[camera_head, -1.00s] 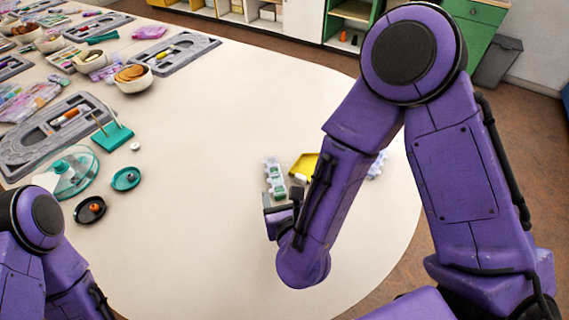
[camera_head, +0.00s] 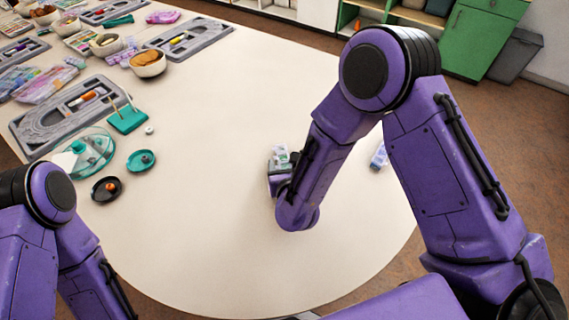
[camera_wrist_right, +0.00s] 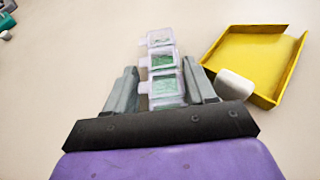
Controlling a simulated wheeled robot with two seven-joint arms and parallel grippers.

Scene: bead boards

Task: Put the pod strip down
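The pod strip (camera_wrist_right: 162,62) is a short row of clear, pale lidded pods with green contents. My left gripper is out of view.
A yellow open tray (camera_wrist_right: 255,62) lies right of the strip, with a white block (camera_wrist_right: 234,85) at its near left edge. Dishes, including a teal one (camera_head: 141,160), stand left.

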